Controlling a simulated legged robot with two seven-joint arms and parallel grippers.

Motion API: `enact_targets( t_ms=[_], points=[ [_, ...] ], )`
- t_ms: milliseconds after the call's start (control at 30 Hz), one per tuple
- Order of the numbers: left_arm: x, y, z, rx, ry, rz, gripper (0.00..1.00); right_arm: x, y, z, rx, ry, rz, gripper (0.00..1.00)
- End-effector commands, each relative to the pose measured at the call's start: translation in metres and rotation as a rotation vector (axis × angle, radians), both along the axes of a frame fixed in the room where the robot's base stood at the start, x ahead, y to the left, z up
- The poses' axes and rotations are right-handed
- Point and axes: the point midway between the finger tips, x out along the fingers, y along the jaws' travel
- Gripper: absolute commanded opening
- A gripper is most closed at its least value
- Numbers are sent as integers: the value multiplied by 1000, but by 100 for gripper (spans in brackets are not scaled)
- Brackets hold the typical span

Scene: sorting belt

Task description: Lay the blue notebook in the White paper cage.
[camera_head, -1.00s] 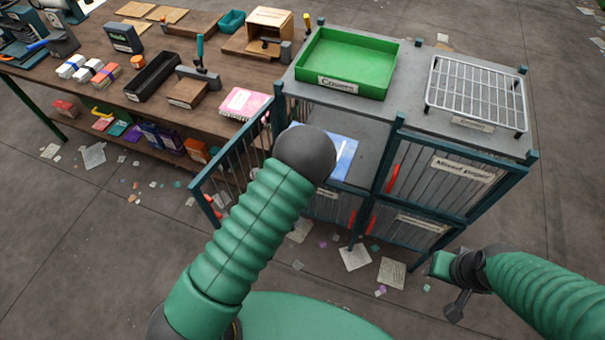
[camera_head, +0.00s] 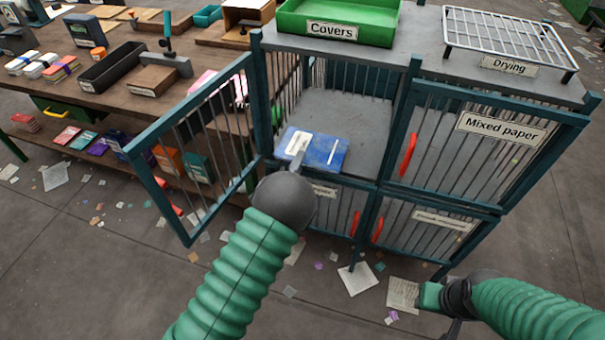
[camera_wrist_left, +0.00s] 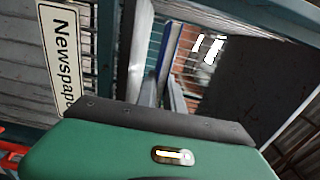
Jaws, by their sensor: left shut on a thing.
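The blue notebook (camera_head: 328,152), with a pale label on its cover, is at the front opening of the upper left cage compartment, over the front edge of its grey floor (camera_head: 345,115). I cannot tell if it touches the floor. My left gripper (camera_head: 301,152) is shut on its near left part. In the left wrist view the notebook (camera_wrist_left: 170,50) shows edge-on between the fingers (camera_wrist_left: 165,88). This compartment's barred door (camera_head: 200,140) stands open to the left; I can read no White paper label. My right gripper (camera_head: 440,300) is low at the right, its jaws unclear.
The Mixed paper door (camera_head: 490,145), beside the open compartment, is shut. The Newspaper label (camera_wrist_left: 62,55) is on the compartment below. A green Covers tray (camera_head: 335,30) and a Drying rack (camera_head: 510,40) stand on top. A wooden workbench (camera_head: 120,105) is at the left.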

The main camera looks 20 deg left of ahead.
Motion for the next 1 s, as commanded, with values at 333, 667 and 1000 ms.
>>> enact_targets(
  t_ms=[333,667,1000],
  points=[
    [0,-1,-44,0,-5,-1,0,0,0,-12,0,1,0,36],
    [0,-1,-46,0,-2,0,19,0,0,-14,0,1,0,36],
    [0,-1,-47,0,-1,0,33,0,0,-14,0,1,0,36]
  ],
)
